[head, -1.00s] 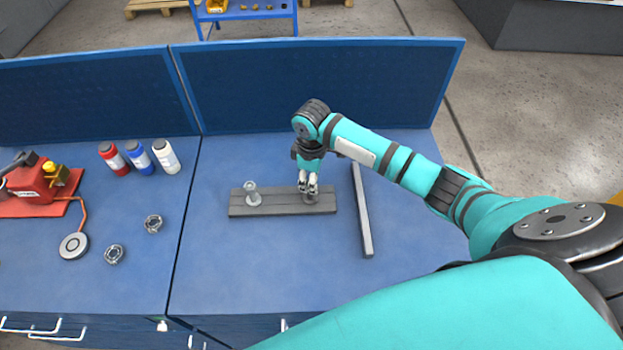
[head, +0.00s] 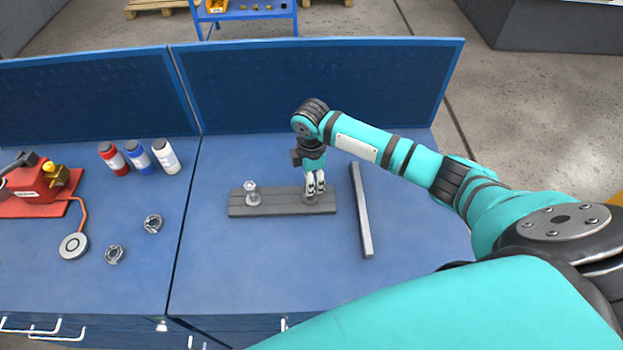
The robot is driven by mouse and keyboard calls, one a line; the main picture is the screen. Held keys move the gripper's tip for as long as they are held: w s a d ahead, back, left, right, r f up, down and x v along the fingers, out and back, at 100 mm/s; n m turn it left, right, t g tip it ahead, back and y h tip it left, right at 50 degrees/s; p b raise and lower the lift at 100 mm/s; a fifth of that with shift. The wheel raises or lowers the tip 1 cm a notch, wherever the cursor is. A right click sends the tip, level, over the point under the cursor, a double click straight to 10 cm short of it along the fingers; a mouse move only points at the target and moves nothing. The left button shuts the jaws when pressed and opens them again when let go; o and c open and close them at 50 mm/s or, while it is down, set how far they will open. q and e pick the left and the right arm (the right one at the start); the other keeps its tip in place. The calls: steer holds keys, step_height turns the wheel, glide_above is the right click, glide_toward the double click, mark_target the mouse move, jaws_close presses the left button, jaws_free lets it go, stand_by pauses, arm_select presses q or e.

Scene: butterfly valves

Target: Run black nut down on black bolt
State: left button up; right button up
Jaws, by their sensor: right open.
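A grey bar-shaped base (head: 280,207) lies on the blue bench. A silver bolt with a nut (head: 252,192) stands upright at its left end. At its right end is a dark round part (head: 310,199), which seems to be the black bolt and nut, mostly hidden by the fingers. My right gripper (head: 315,190) points straight down over this right end, fingers open around or just above the dark part; I cannot tell whether they touch it. How high the black nut sits cannot be seen. My left gripper is out of view.
A long grey bar (head: 362,210) lies just right of the base. Two loose nuts (head: 153,223) lie to the left. Three bottles (head: 138,156) and a red device (head: 35,182) with a corded disc (head: 73,245) stand farther left. A blue panel (head: 320,85) closes the back.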

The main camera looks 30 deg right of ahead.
steer(key=n, duration=0.3)
steer(key=shift+w, duration=0.1)
steer(key=n, duration=0.5)
steer(key=shift+w, duration=0.1)
steer(key=n, duration=0.5)
steer(key=shift+w, duration=0.1)
steer(key=n, duration=0.4)
steer(key=shift+a+b, duration=0.1)
steer(key=shift+b, duration=0.3)
